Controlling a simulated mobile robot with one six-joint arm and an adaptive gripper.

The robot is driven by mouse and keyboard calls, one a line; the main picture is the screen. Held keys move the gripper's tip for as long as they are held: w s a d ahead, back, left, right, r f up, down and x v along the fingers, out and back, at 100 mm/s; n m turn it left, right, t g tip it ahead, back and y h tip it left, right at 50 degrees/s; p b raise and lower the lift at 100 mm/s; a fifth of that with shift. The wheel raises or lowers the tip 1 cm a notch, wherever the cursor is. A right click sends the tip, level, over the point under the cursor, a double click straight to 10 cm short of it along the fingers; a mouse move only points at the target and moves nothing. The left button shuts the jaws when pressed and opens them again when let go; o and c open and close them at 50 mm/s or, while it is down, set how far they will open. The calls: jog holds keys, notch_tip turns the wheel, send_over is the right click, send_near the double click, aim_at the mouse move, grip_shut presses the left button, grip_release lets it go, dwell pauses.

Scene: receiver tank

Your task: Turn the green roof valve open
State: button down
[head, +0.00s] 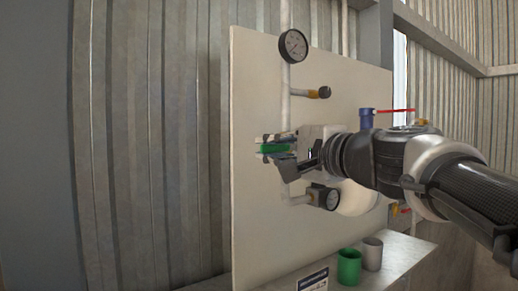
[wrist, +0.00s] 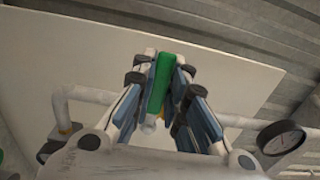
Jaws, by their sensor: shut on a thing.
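The green valve handle (head: 274,149) shows in the head view at the left side of the pipework, in front of the pale panel. My gripper (head: 276,147) reaches it from the right, and its fingers lie above and below the green. In the wrist view the green handle (wrist: 159,83) stands lengthwise between the two fingers of my gripper (wrist: 159,80), which are shut on it. The valve body behind the handle is mostly hidden by the gripper and arm.
A blue fitting (head: 366,118) with a red lever (head: 396,111) is at right. A green cup (head: 349,267) and a grey cup (head: 372,254) stand on the ledge (head: 408,255).

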jog(key=shift+r, duration=0.1)
dwell(0.3)
jog(key=shift+d+r+m+p, duration=0.1)
jog(key=shift+r+m+p, duration=0.45)
jog(key=shift+m, duration=0.25)
jog(key=shift+r+m+p, duration=0.3)
jog(key=shift+m+p, duration=0.3)
jog(key=shift+m, duration=0.2)
jog(key=shift+w+d+r+m+p, duration=0.15)
jog(key=shift+r+m+p, duration=0.25)
jog(key=shift+m, duration=0.3)
jog(key=shift+w+d+r+m+p, duration=0.1)
jog(key=shift+r+m+p, duration=0.15)
jog(key=shift+m+p, duration=0.35)
jog(key=c, duration=1.6)
grip_release()
jog(key=v, duration=0.7)
jog(key=shift+s+d, duration=0.15)
jog(key=shift+s, duration=0.1)
